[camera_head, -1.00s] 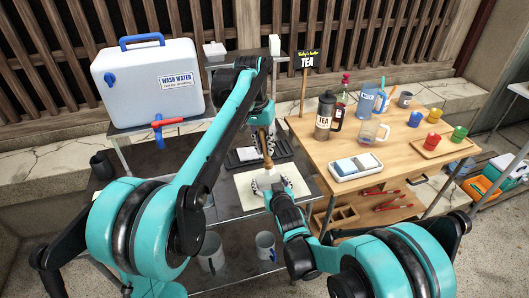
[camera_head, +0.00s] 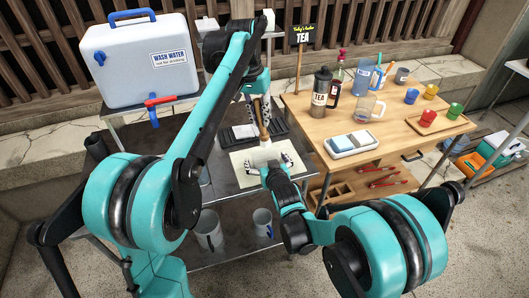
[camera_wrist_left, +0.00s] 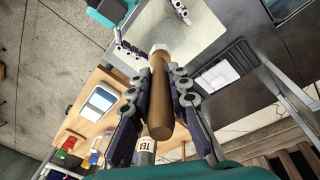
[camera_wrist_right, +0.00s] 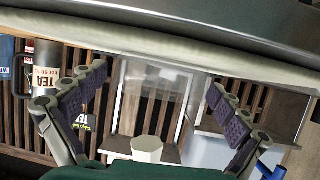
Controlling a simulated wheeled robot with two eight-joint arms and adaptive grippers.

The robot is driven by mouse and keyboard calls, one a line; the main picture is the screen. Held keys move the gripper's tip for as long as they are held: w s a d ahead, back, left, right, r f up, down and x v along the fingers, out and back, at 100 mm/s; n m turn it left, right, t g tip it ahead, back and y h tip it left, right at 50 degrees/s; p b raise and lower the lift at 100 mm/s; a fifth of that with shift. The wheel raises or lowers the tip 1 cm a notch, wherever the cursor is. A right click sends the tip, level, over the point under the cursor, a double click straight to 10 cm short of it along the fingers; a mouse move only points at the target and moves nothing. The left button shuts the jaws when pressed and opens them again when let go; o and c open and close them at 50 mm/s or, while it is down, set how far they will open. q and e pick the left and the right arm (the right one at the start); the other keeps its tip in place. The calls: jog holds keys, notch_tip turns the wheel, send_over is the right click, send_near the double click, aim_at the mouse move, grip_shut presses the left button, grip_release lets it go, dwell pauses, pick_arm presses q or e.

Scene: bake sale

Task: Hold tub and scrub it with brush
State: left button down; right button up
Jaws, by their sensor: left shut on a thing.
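My left gripper (camera_wrist_left: 155,95) is shut on the brush's wooden handle (camera_wrist_left: 161,110), which also shows in the head view (camera_head: 263,126). The brush points down over the mat, its pale lower end (camera_wrist_left: 160,49) between my right gripper's fingers in the left wrist view. A clear, pale-edged shape, apparently the tub (camera_wrist_right: 186,95), stands between the spread fingers of my right gripper (camera_wrist_right: 158,90), with gaps on both sides. My right gripper is open, low over the cream mat (camera_head: 240,160). The head view hardly shows the tub. I cannot tell whether brush and tub touch.
The grey work table (camera_head: 215,172) carries a black rack (camera_head: 278,132) behind the mat. The water container (camera_head: 145,60) stands at the back left. On the right, the wooden table (camera_head: 300,105) holds a TEA flask (camera_head: 321,92), a white tray (camera_head: 352,145) and cups.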

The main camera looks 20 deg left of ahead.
jog(key=v, duration=1.2)
